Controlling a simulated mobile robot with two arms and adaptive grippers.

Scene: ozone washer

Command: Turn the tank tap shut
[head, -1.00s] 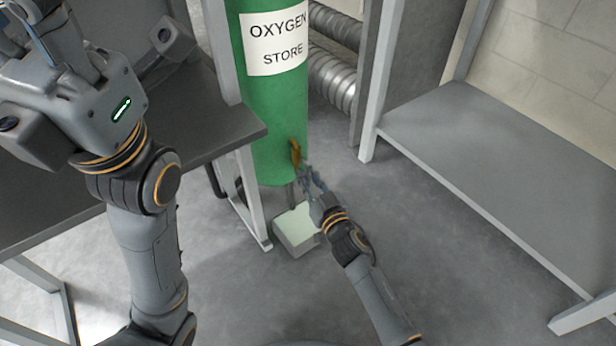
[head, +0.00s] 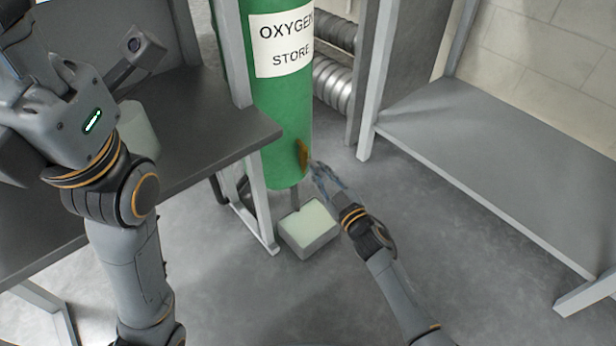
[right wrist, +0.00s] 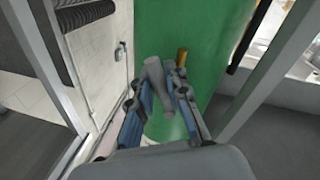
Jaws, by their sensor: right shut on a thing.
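The green tank (head: 280,110), labelled "OXYGEN STORE", stands upright in the middle of the head view. The brass-coloured part of its tap (head: 303,155) sticks out low on its right side and also shows in the right wrist view (right wrist: 182,57). My right gripper (head: 322,172) is just right of the tap, low at the tank. In the right wrist view its blue fingers are shut on a grey tap handle (right wrist: 156,75). The handle is too small to make out in the head view. My left arm stands at the left; its fingertips are out of view.
A grey bench (head: 470,140) is at the right. Floor between is clear.

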